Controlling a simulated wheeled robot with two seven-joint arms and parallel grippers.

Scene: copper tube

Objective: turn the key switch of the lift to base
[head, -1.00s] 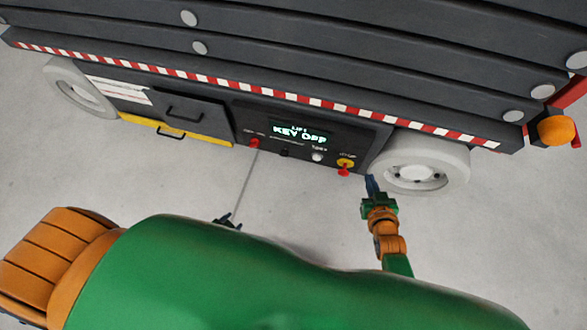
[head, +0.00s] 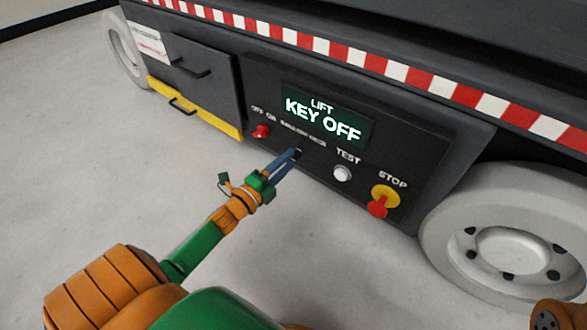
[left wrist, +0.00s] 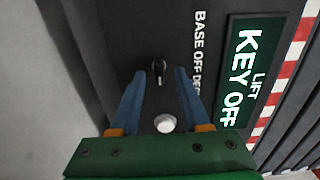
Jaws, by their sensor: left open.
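The key switch (head: 298,153) is a small dark knob on the lift's black control panel, below a small lettered label. In the left wrist view the key (left wrist: 160,68) sits between my left fingertips, under the words BASE OFF and a partly hidden third word. The screen (head: 325,118) reads LIFT KEY OFF. My left gripper (head: 289,159) is open, one blue finger on each side of the key. I cannot tell whether the fingers touch it. My right gripper is not in view.
A white TEST button (head: 342,174) and a red-and-yellow STOP button (head: 382,200) are right of the key. A red switch (head: 261,131) is left of it. A white wheel (head: 510,235) stands at the right. The grey floor (head: 90,160) is clear at the left.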

